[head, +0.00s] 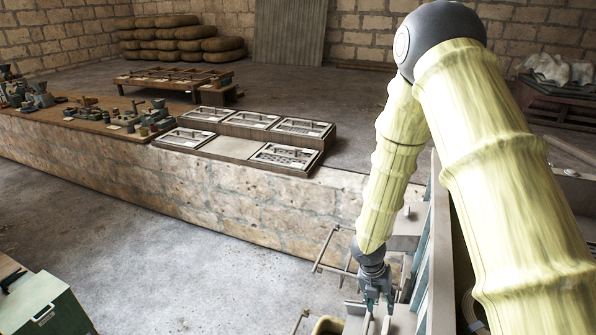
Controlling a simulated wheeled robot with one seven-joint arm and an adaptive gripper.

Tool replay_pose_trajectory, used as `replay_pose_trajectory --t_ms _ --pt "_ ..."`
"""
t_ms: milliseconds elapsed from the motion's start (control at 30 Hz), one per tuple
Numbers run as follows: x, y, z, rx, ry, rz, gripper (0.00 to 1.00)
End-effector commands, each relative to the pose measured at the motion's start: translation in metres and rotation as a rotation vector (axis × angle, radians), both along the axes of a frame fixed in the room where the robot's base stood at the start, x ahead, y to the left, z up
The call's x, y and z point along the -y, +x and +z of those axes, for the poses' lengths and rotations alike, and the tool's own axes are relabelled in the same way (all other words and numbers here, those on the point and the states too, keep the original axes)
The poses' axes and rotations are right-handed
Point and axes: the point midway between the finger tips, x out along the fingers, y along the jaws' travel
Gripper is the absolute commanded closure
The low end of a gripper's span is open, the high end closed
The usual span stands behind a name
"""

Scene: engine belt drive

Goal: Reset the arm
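My arm, in pale yellow ribbed covers with a dark grey joint, comes in from the right side of the head view and bends down. My gripper (375,299) is at the lower end of the arm, pointing down near the bottom of the picture. It hangs beside a grey metal frame or panel (432,250) on its right. Its fingers are small and dark teal, and I cannot make out whether they are apart or hold anything.
A long stone counter (240,205) runs across the middle, with shallow framed trays (290,155) and small machine parts (145,115) on it. Thin metal rods (328,255) stick out left of my gripper. A green box (50,305) stands lower left. The concrete floor (190,270) between is clear.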

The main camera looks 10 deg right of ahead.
Motion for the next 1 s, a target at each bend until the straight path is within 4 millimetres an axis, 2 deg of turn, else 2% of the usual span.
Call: replay_pose_trajectory --t_ms 167,300,500,600,800,1000 --pt "-0.025 -0.037 -0.041 0.006 0.077 -0.215 0.61" --pt "-0.059 -0.085 -0.087 0.020 0.163 -0.570 0.61" --pt "-0.098 -0.149 -0.139 0.044 0.217 -1.117 0.61" --pt "-0.111 -0.177 -0.160 0.065 0.214 -1.392 0.61" --pt "-0.121 -0.231 -0.194 0.145 0.158 -1.930 0.61" --pt "-0.114 -0.276 -0.214 0.276 0.079 -2.369 0.61"
